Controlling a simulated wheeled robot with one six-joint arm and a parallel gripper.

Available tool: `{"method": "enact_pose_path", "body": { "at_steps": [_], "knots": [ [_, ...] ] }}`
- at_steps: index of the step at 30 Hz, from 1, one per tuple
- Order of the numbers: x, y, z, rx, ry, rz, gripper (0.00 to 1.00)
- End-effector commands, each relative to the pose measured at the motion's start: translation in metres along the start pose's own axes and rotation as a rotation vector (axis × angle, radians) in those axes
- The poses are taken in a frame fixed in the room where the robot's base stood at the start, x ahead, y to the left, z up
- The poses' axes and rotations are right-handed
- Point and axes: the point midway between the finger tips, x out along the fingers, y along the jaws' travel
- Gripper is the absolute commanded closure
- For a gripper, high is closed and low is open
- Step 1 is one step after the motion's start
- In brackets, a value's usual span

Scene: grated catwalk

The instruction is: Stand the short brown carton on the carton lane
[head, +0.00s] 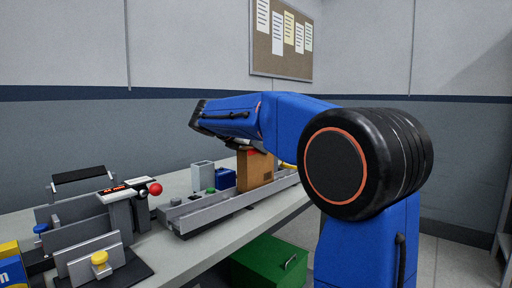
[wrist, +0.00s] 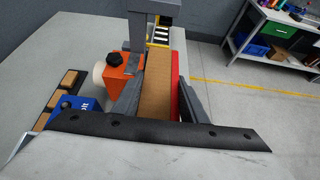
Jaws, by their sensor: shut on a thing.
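The brown carton (head: 257,170) is upright at the grey channel-shaped lane (head: 208,212) in the head view. My arm reaches over it from the right. In the wrist view the carton (wrist: 158,85) lies between the two fingers of my gripper (wrist: 159,98), which is shut on it. A red surface (wrist: 176,98) shows along its right side. In the head view the lane's near wall hides the carton's foot, so I cannot tell whether it touches the lane floor. My fingers are mostly hidden there.
A blue box (head: 225,179) and a grey open box (head: 202,175) stand behind the lane. A device with a red knob (head: 155,189) stands left on the bench. In the wrist view an orange box with a black knob (wrist: 122,68) is close left of the carton. A green bin (head: 270,264) sits below.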

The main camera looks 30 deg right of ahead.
Motion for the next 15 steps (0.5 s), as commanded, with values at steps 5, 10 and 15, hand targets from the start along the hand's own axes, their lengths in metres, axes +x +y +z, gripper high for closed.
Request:
{"method": "enact_pose_path", "body": {
  "at_steps": [5, 10, 15],
  "knots": [
    [0.003, 0.0, -0.005, 0.0, 0.0, 0.0, 0.95],
    [0.005, 0.0, -0.01, 0.0, 0.0, 0.0, 0.95],
    [0.008, 0.0, -0.015, 0.0, 0.0, 0.0, 0.95]
  ]
}}
